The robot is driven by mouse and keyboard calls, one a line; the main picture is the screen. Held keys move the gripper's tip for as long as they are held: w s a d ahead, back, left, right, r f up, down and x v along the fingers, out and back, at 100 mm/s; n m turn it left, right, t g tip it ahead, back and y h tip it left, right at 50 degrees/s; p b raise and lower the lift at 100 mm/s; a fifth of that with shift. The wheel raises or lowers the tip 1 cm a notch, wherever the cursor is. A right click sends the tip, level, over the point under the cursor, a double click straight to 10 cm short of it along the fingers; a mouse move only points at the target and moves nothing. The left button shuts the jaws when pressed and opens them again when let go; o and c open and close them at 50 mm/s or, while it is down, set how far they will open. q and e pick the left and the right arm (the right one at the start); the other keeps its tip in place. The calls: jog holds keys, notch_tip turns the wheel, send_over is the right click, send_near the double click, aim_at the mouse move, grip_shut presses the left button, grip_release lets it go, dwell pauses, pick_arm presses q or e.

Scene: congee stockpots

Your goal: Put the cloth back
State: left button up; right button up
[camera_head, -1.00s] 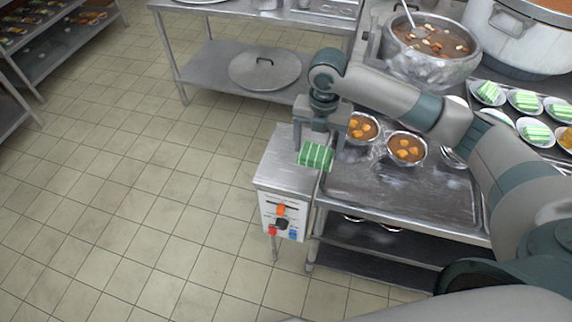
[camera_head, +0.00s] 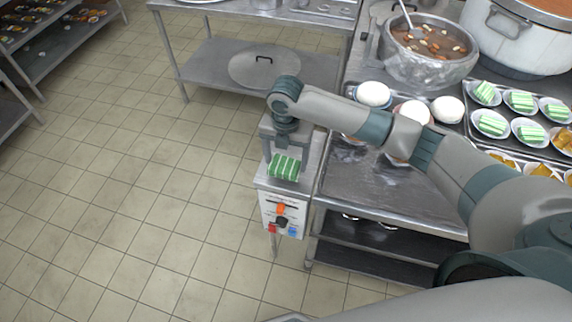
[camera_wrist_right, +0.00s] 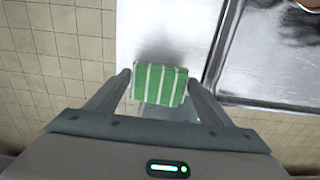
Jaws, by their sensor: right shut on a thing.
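The cloth (camera_head: 284,168) is a small folded green one with white stripes. My right gripper (camera_head: 283,160) is shut on it and holds it at the small steel side stand (camera_head: 265,182), left of the counter. In the right wrist view the cloth (camera_wrist_right: 160,84) sits between the two fingers of my right gripper (camera_wrist_right: 160,92), with the steel top (camera_wrist_right: 150,35) behind it. I cannot tell whether the cloth touches the top. My left gripper is not in view.
The stand's front has a control panel (camera_head: 284,215) with knobs. Open tiled floor (camera_head: 130,220) lies to the left.

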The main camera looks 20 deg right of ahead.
aim_at(286, 162)
notch_tip(286, 162, down, 3)
jog(key=shift+s+r+p, duration=0.1)
jog(key=shift+p, duration=0.55)
jog(key=shift+f, duration=0.35)
jog(key=shift+f, duration=0.1)
jog(key=o, duration=1)
notch_tip(286, 162, up, 11)
jog(key=b, duration=0.3)
jog(key=shift+b, duration=0.35)
jog(key=shift+r, duration=0.6)
